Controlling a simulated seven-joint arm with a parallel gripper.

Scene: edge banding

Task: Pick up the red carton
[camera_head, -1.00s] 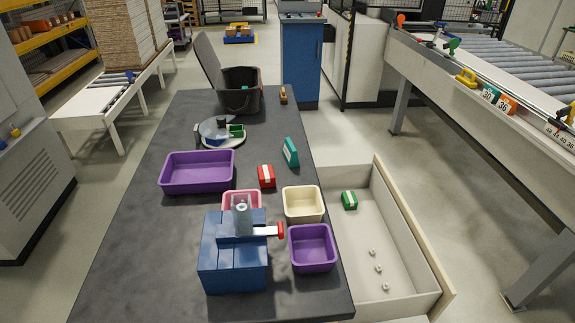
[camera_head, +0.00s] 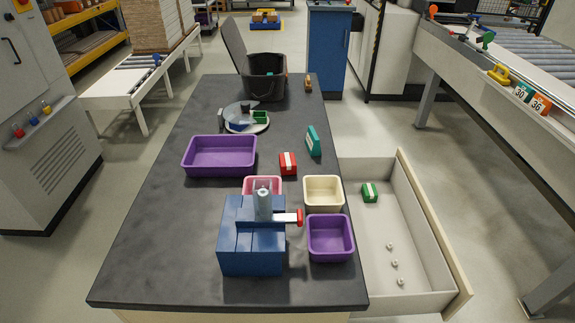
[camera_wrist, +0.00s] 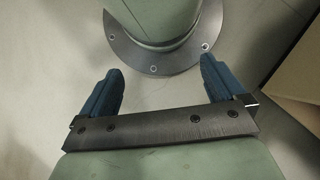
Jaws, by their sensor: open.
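The red carton (camera_head: 288,164) is a small red box with a white stripe on top. It lies on the dark worktop (camera_head: 160,240), right of the large purple tray and behind the cream bin. My gripper (camera_wrist: 162,88) shows only in the wrist view, with its two blue fingers wide apart and nothing between them. Below it are pale floor and my own round base plate. The carton is not in the wrist view, and my gripper is not in the head view.
Around the carton are a purple tray (camera_head: 220,168), a teal box (camera_head: 313,141), a cream bin (camera_head: 323,206), a pink bin (camera_head: 262,182), a purple bin (camera_head: 330,252) and a blue vise (camera_head: 238,262). A black bucket (camera_head: 265,80) stands behind. An open drawer (camera_head: 430,225) holds a green carton (camera_head: 369,192).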

